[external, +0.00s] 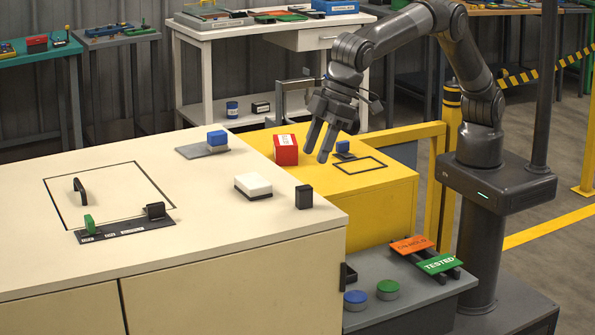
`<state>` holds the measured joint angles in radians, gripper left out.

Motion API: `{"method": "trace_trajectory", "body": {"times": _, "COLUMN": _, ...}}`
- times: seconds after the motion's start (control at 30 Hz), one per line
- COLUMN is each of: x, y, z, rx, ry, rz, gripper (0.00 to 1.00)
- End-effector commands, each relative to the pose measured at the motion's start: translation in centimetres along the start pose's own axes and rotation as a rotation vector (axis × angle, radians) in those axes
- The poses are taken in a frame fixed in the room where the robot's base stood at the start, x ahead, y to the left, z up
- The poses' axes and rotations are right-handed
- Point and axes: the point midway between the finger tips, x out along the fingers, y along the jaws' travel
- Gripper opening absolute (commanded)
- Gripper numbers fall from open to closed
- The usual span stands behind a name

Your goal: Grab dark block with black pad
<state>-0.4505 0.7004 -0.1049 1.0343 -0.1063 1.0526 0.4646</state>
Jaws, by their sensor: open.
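A small dark block (304,197) stands upright near the right corner of the cream cabinet top. Another dark block (155,211) sits at the right end of a dark labelled strip on the same top. I cannot tell from this view which one has a black pad. My gripper (319,152) is open and empty, pointing down above the yellow cabinet, beyond and above the upright dark block and apart from it.
A red block (286,150) is close left of my gripper. A white block (253,186) lies left of the upright dark block. A blue block (217,138) sits on a grey plate, and a green piece (89,224) stands on the strip. The cream cabinet top (230,240) is clear in front.

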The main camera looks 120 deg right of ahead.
Motion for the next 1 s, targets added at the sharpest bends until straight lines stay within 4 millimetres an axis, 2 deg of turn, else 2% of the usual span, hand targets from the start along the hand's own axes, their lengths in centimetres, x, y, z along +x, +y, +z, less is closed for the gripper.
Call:
{"method": "trace_trajectory", "body": {"times": 0.3, "x": 4.6, "y": 0.1, "z": 0.1, "rx": 0.001, "ry": -0.002, "rz": 0.001, "gripper": 0.45}}
{"method": "trace_trajectory", "body": {"times": 0.47, "x": 5.7, "y": 0.0, "z": 0.2, "rx": 0.0, "ry": -0.001, "rz": 0.001, "gripper": 0.45}}
{"method": "trace_trajectory", "body": {"times": 0.73, "x": 9.5, "y": -0.4, "z": 0.6, "rx": 0.001, "ry": -0.002, "rz": 0.001, "gripper": 0.45}}
{"method": "trace_trajectory", "body": {"times": 0.83, "x": 10.3, "y": -0.5, "z": 0.6, "rx": 0.001, "ry": -0.001, "rz": 0.001, "gripper": 0.45}}
{"method": "trace_trajectory", "body": {"times": 1.0, "x": 10.3, "y": -0.5, "z": 0.6, "rx": 0.001, "ry": 0.0, "rz": 0.0, "gripper": 0.45}}
